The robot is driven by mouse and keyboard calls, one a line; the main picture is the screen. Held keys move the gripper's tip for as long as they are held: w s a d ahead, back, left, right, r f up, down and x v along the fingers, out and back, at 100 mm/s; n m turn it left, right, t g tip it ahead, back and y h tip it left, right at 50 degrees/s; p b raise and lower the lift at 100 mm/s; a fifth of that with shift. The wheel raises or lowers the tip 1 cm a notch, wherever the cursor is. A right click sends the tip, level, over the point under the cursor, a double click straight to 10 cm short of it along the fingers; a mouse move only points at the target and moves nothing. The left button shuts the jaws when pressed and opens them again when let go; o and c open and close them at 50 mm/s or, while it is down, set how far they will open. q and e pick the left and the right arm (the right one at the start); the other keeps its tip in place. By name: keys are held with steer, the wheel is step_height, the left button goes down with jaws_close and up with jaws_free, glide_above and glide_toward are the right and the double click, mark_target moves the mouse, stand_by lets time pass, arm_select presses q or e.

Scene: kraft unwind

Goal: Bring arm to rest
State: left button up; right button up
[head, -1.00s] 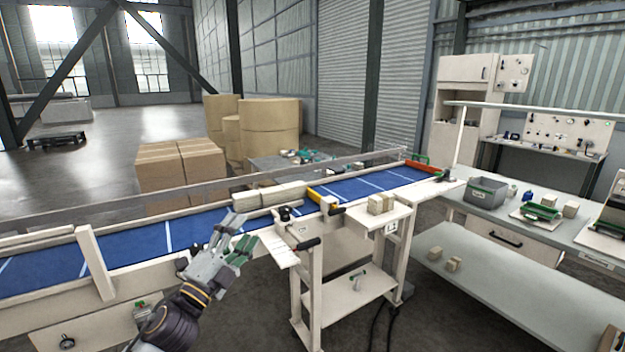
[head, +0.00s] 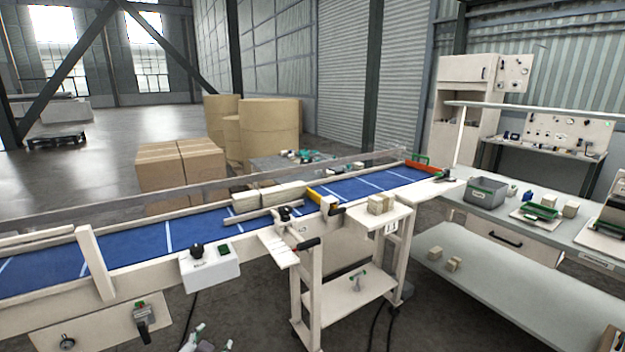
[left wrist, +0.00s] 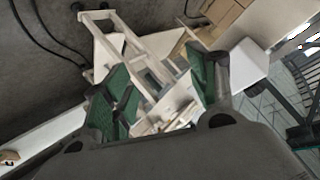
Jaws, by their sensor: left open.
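My left gripper (head: 211,340) shows only at the bottom edge of the head view, where its fingertips poke in below the conveyor. The rest of the left arm is out of that view. In the left wrist view the gripper (left wrist: 157,78) has its two green-padded fingers spread wide, with nothing between them. It is open, apart from the conveyor and the stand. My right gripper is in neither view.
The blue conveyor (head: 190,232) runs across, with a white control box (head: 210,268) on its near side. A white stand (head: 345,290) holds blocks (head: 381,204). A grey workbench (head: 530,285) is at right. Cables hang to the floor.

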arm_select(q)
steer(key=s+d+f+n+g+h, duration=0.15)
steer(key=s+f+g, duration=0.3)
steer(key=s, duration=0.45)
steer(key=s+d+f+n+g, duration=0.1)
steer(key=s+f+n+g, duration=0.1)
steer(key=s+f+g, duration=0.5)
steer(key=s+a+f+t, duration=0.1)
steer(key=s+f, duration=0.1)
steer(key=f, duration=1.4)
steer(key=s+f+t, duration=0.1)
steer(key=s+f, duration=0.1)
steer(key=f, duration=1.4)
steer(key=s+a+f, duration=0.3)
steer(key=s+f, duration=0.7)
steer(key=s+a+f, duration=0.3)
steer(key=s+f, duration=0.7)
steer(key=s, duration=0.1)
steer(key=shift+a+m+g+y, duration=0.3)
steer(key=shift+m+g+y, duration=0.05)
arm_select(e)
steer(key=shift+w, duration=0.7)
